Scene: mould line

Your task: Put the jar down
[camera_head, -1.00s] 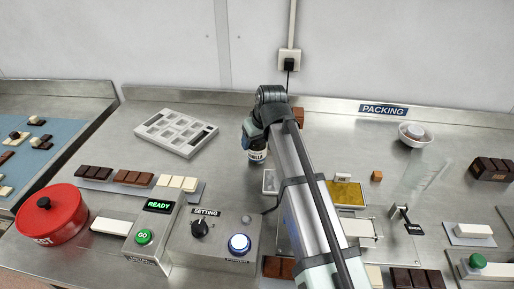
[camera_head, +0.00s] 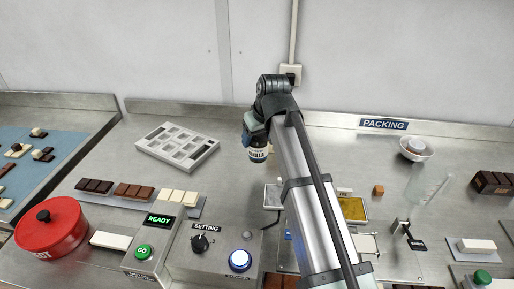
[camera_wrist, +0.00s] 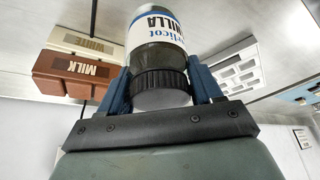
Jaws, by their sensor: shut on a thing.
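The jar (camera_head: 258,153) is small and dark with a white and blue label that reads in part "NILLA". My gripper (camera_wrist: 160,88) is shut on the jar by its black ribbed lid, one blue finger on each side, in the wrist view. The jar (camera_wrist: 157,30) shows its label beyond the fingers. In the head view the jar hangs below my wrist over the steel worktop, left of my arm. Whether its base touches the worktop cannot be told.
A white mould tray (camera_head: 177,147) lies left of the jar. Chocolate bars (camera_head: 134,191) lie in front of it, near the control box (camera_head: 212,243). A red pot (camera_head: 50,228) stands far left. Brown "MILK" (camera_wrist: 78,74) and cream "WHITE" (camera_wrist: 88,44) blocks show in the wrist view. Bare steel surrounds the jar.

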